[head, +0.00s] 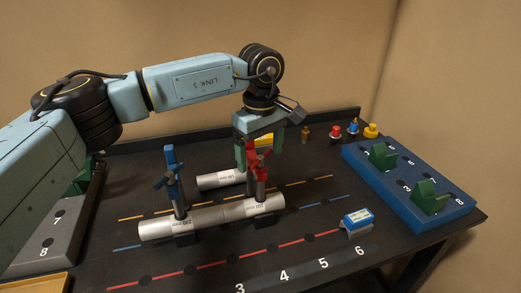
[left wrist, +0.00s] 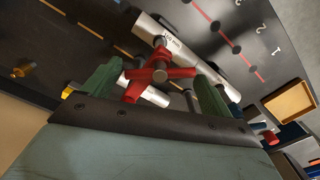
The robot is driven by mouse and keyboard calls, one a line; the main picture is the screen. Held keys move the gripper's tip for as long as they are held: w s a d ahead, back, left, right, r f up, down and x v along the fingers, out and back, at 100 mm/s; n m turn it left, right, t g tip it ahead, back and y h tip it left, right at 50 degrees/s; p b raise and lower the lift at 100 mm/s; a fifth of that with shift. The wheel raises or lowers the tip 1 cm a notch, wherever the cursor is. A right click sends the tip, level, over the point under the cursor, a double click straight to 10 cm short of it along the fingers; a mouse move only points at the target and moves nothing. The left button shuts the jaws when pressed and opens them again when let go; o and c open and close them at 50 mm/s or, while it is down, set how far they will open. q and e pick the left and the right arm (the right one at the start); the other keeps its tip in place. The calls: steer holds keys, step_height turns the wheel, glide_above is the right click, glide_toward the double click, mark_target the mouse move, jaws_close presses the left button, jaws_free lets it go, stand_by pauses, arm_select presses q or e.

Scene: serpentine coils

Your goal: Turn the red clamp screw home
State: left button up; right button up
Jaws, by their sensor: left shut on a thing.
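The red clamp screw (head: 254,162) stands upright on the right part of a silver pipe (head: 215,217). Its red cross handle (left wrist: 158,72) fills the middle of the left wrist view. My left gripper (head: 258,155) comes down from above, its green fingers on either side of the red handle and shut on it. In the left wrist view the gripper (left wrist: 155,88) has handle arms reaching toward both fingers. The screw's lower end is partly hidden by the clamp. My right gripper is in neither view.
A blue clamp screw (head: 173,180) stands on the pipe's left part. A second pipe (head: 220,179) lies behind. A blue rack (head: 405,190) with green blocks is at the right. Small coloured parts (head: 352,129) stand at the back.

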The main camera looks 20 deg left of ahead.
mark_target(261, 156)
arm_select(q)
steer(key=shift+n, duration=0.7)
steer(key=o, duration=0.8)
steer(key=shift+o, duration=0.2)
step_height(261, 156, up, 13)
steer(key=shift+r+p, duration=0.2)
steer(key=shift+p, duration=0.2)
steer(key=shift+r, duration=0.1)
